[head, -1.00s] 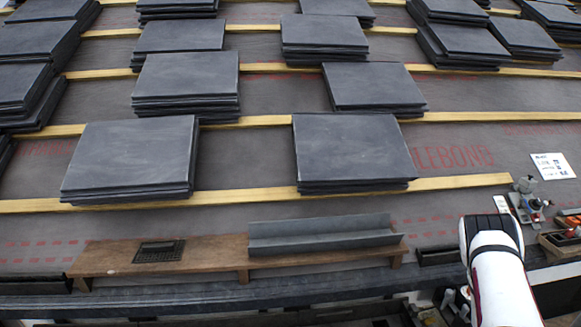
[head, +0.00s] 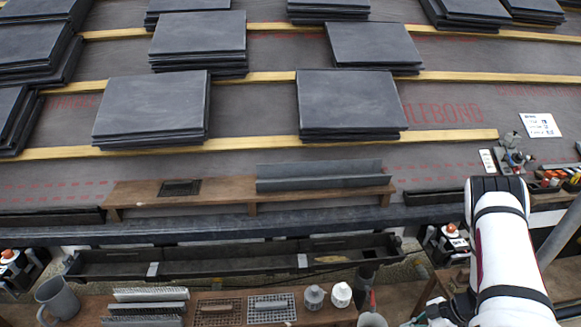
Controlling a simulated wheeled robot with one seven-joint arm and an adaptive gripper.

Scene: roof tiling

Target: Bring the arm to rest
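My arm shows at the lower right of the head view as a white and black limb. It bends over the roof edge near the right end of the gutter. What may be part of my gripper (head: 435,312) shows low at the bottom edge, partly cut off and behind the arm. Its fingers cannot be made out, so I cannot tell whether it is open or holds anything.
Stacks of dark slates (head: 153,106) lie on wooden battens (head: 240,146). A wooden plank (head: 225,190) carries a grey metal angle (head: 320,176). Below hangs a black gutter (head: 230,262).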

